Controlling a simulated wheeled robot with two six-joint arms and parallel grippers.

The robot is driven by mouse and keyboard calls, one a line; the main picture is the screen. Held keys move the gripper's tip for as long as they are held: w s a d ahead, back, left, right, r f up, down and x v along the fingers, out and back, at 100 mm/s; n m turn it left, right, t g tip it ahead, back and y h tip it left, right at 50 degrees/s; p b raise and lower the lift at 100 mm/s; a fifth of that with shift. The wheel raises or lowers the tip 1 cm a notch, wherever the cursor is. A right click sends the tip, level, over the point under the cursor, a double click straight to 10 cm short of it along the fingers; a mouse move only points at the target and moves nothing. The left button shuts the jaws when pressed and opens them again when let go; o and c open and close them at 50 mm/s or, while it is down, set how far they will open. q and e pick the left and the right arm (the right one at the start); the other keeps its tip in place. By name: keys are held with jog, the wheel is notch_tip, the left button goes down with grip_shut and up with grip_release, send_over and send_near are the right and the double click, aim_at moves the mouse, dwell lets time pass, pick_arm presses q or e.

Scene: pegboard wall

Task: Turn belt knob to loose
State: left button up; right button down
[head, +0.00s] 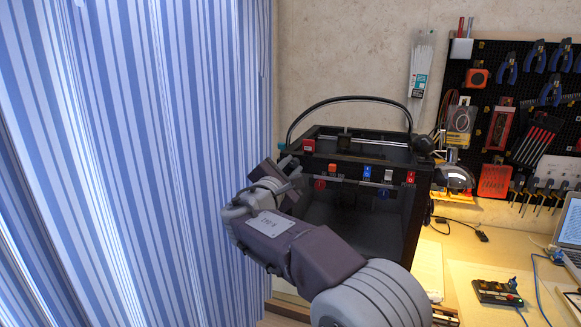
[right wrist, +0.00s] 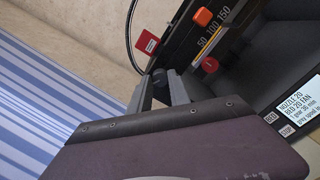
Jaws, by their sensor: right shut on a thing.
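The black 3D printer (head: 345,228) stands on the bench in the head view. My right gripper (head: 287,163) is at its upper left front corner. In the right wrist view, my right gripper (right wrist: 158,84) is shut on a small dark knob (right wrist: 159,75), which sits between the fingertips. The fingers hide part of the knob, and its pointer setting cannot be read. My left gripper is not in view.
A red knob (right wrist: 210,64) and an orange slider (right wrist: 203,17) with a 50-100-150 scale are close by. The striped curtain (head: 150,150) hangs at left. A tool pegboard (head: 515,110) and laptop (head: 570,225) are at right.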

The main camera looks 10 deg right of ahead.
dwell(0.3)
jog(key=c, duration=1.2)
grip_release()
jog(key=v, duration=0.9)
jog(key=shift+b, duration=0.3)
